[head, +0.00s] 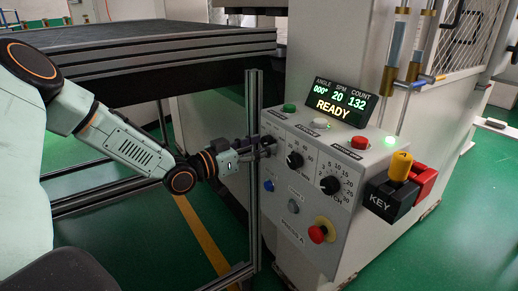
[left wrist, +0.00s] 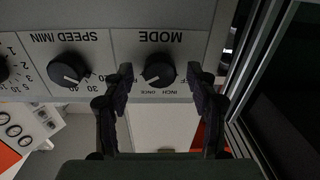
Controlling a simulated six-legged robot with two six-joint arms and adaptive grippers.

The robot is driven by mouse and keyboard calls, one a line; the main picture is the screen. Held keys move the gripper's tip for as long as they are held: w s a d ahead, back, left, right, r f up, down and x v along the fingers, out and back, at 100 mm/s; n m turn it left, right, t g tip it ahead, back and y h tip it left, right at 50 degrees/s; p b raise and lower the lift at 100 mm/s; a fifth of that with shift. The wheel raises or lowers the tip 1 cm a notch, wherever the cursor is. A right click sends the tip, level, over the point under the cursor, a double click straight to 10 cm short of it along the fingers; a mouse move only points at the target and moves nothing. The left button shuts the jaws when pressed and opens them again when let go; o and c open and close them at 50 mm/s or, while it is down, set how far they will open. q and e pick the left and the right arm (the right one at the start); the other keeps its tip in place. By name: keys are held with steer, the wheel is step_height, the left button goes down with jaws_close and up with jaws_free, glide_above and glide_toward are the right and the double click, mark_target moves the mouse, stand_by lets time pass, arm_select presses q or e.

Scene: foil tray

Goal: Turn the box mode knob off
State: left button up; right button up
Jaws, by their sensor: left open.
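The control box (head: 318,190) stands in the middle of the head view, with a lit display (head: 336,103) reading READY. The black mode knob (left wrist: 158,74) is in the middle of the left wrist view, upside down under the MODE label (left wrist: 162,37). Its pale pointer mark appears to slant toward the lower left. In the head view my fingers largely hide this knob. My left gripper (left wrist: 160,76) is open, with one finger on each side of the knob; I cannot tell whether they touch it. It also shows at the box's left side in the head view (head: 262,148). My right gripper is out of view.
The SPEED/MIN knob (left wrist: 68,70) is close beside one finger. A pitch knob (head: 330,185), red emergency button (head: 318,233) and yellow key piece (head: 400,166) are farther right. A metal post (head: 252,190) stands just left of the box.

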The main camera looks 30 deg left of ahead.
arm_select(q)
steer(key=shift+d+r, duration=0.1)
steer(key=shift+w, duration=0.15)
steer(key=c, duration=0.4)
steer(key=shift+c, duration=1.3)
steer(key=c, duration=0.5)
